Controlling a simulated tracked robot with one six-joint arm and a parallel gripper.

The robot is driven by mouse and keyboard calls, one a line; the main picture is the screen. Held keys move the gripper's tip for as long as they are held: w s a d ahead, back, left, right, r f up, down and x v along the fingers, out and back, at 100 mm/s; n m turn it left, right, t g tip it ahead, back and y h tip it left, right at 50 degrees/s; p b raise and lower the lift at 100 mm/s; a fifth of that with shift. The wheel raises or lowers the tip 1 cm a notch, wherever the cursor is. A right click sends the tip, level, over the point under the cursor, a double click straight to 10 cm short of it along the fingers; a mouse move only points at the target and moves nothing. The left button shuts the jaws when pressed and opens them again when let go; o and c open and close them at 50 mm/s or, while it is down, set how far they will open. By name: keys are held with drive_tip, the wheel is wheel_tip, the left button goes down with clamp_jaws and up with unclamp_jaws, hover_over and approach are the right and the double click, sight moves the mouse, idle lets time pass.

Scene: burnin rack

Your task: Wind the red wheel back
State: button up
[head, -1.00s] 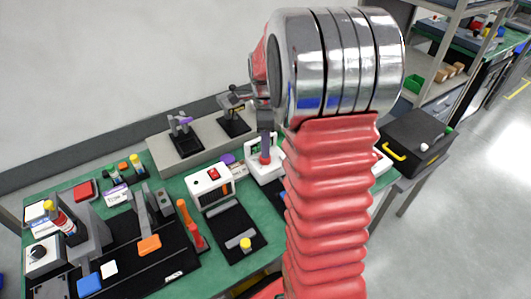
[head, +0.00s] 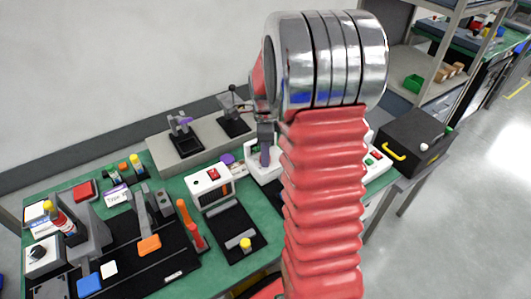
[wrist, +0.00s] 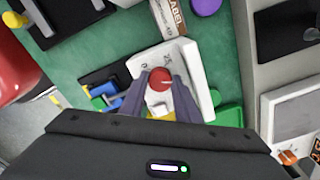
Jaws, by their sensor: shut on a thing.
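The red wheel (wrist: 159,80) is a small round red knob with a pale mark. It sits on a white device (wrist: 185,75), between the two grey fingers of my gripper (wrist: 161,86) in the wrist view. The fingers are shut on it from both sides. In the head view my gripper (head: 265,148) points down at the same white device (head: 255,172), and its fingers hide the wheel.
A white box with a red switch (head: 210,186) stands left of the device. A black tray (head: 232,232) lies in front of that box. A grey raised shelf (head: 212,138) runs behind. A black case with a yellow handle (head: 415,142) stands at right.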

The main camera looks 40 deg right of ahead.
drive_tip(key=shift+d, duration=0.1)
drive_tip(key=shift+c, duration=0.9)
